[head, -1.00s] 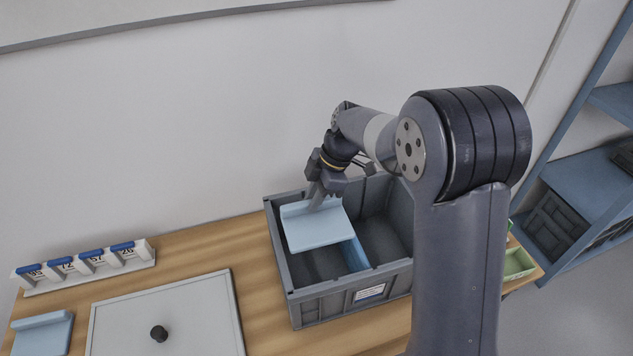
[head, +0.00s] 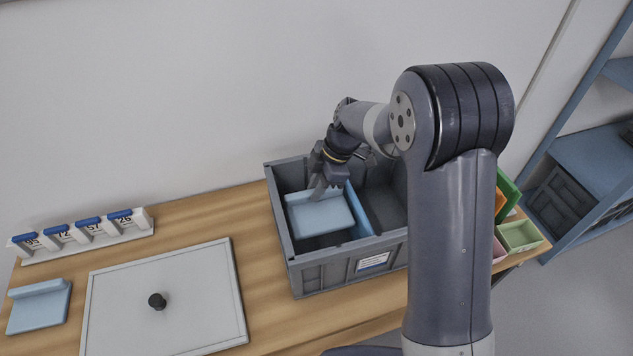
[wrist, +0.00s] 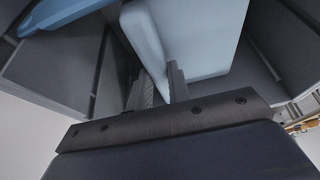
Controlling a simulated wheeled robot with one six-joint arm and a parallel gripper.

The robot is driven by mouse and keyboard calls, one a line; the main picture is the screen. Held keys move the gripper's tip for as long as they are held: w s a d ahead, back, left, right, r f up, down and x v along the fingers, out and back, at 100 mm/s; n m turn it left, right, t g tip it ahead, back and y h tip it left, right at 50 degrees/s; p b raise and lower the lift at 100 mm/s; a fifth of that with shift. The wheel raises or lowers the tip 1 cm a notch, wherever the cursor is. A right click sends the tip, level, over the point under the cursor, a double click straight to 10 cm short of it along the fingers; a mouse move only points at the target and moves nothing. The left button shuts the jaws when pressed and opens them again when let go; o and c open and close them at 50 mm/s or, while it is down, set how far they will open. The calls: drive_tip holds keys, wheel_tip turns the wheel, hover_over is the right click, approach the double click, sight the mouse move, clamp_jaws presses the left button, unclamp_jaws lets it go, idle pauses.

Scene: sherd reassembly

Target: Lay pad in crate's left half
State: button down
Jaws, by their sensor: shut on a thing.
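The grey crate (head: 292,262) stands on the wooden table, with a blue divider (head: 359,221) splitting it into left and right halves. A light blue pad (head: 321,218) is inside the left half, below the rim, slightly tilted. My gripper (head: 318,190) is shut on the raised ridge at the pad's back edge. In the wrist view the pad (wrist: 200,35) shows beside the fingers (wrist: 160,90), with the divider (wrist: 62,10) at upper left. Whether the pad touches the crate floor cannot be told. The right half looks empty where visible; my arm hides part of it.
A second light blue pad (head: 38,308) lies at the table's left. Small coloured bins (head: 519,236) and a blue shelf (head: 590,160) are at right.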

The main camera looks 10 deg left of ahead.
sight(316, 204)
wheel_tip(316, 204, down, 4)
drive_tip(key=shift+r+b, duration=0.1)
drive_tip(key=shift+b, duration=0.55)
wheel_tip(316, 204, down, 6)
drive_tip(key=b, duration=0.6)
drive_tip(key=shift+f+b, duration=0.5)
drive_tip(key=shift+b, duration=0.15)
drive_tip(key=c, duration=1.2)
unclamp_jaws()
drive_tip(key=shift+c, duration=0.2)
drive_tip(key=shift+r, duration=0.15)
drive_tip(key=shift+r+p, duration=3.2)
drive_tip(key=shift+r, duration=2.75)
drive_tip(key=shift+f, duration=0.1)
drive_tip(key=shift+f+b, duration=2.15)
drive_tip(key=shift+f, duration=1.75)
